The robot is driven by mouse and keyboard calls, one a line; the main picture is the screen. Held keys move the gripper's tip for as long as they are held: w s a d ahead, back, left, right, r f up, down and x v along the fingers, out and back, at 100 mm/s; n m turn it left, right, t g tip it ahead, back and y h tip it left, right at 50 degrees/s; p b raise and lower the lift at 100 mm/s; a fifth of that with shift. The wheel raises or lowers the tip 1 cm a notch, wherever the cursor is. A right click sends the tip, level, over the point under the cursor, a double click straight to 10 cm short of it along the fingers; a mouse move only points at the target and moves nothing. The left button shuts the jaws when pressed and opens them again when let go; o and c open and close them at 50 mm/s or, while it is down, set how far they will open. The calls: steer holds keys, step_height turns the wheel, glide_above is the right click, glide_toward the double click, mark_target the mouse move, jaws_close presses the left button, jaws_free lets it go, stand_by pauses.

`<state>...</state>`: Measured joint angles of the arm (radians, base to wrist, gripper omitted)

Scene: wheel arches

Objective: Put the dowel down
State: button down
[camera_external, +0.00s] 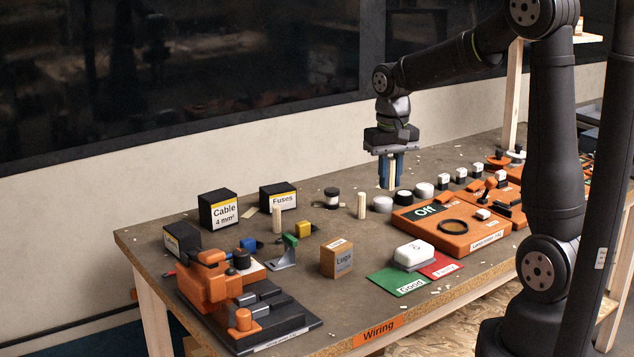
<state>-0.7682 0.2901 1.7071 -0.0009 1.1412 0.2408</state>
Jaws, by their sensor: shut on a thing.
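My gripper (391,170) points straight down over the back of the workbench, with its blue fingers shut on a pale wooden dowel (391,178). The dowel is upright between the fingers, and its lower end is at or very near the table top; I cannot tell whether it touches. Another pale dowel (361,206) stands upright on the table to the left of the gripper. A further upright dowel (277,220) stands farther left, in front of the Fuses box.
Round grey and black pieces (403,197) stand just right of and in front of the gripper. An orange board marked Off (480,232) lies to the right. A Fuses box (278,197), a Lugs box (336,259) and an orange vise-like device (215,285) are to the left.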

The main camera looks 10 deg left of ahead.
steer(key=shift+s+a+r, duration=0.1)
steer(key=shift+s+a, duration=0.05)
steer(key=shift+s, duration=0.35)
glide_above(336, 243)
step_height(336, 243, down, 7)
steer(key=shift+s+r, duration=0.1)
steer(key=shift+r, duration=0.05)
steer(key=shift+f, duration=2.05)
steer(key=shift+f, duration=0.15)
steer(key=c, duration=1.3)
jaws_free()
steer(key=shift+c, duration=0.2)
